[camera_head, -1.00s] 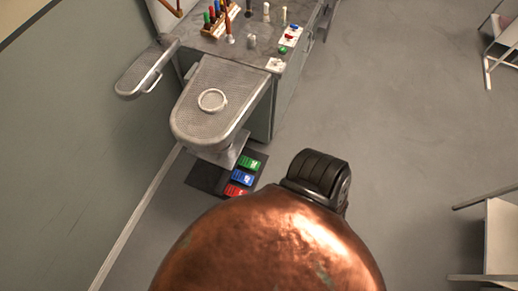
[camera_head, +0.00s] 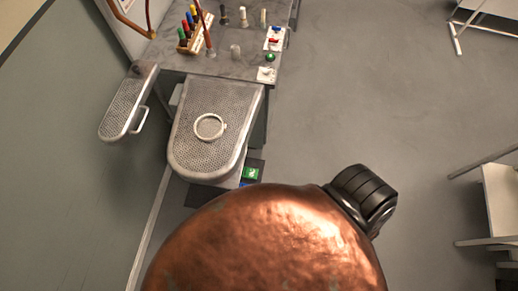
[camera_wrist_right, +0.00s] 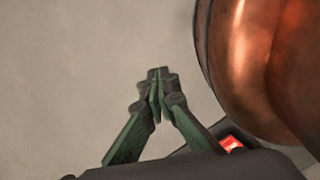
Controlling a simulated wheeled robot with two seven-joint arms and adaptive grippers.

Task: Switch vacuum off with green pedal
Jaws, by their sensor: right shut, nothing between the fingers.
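The green pedal (camera_head: 252,173) shows in the head view at the floor below the ironing board, just above the rounded copper surface. A sliver of the blue pedal (camera_head: 246,184) shows below it, and the red pedal is hidden in that view. A red pedal (camera_wrist_right: 231,143) shows in part at the lower right of the right wrist view. My right gripper (camera_wrist_right: 158,76) is shut and empty, its green fingers meeting at the tips over bare floor, apart from the red pedal. My left gripper is in neither view.
The perforated ironing board (camera_head: 211,155) with a round ring on it stands above the pedals. A small sleeve board (camera_head: 127,103) is at its left. The worktop (camera_head: 218,62) behind carries bottles, switches and buttons. Floor at right is clear up to the white racks (camera_head: 500,195).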

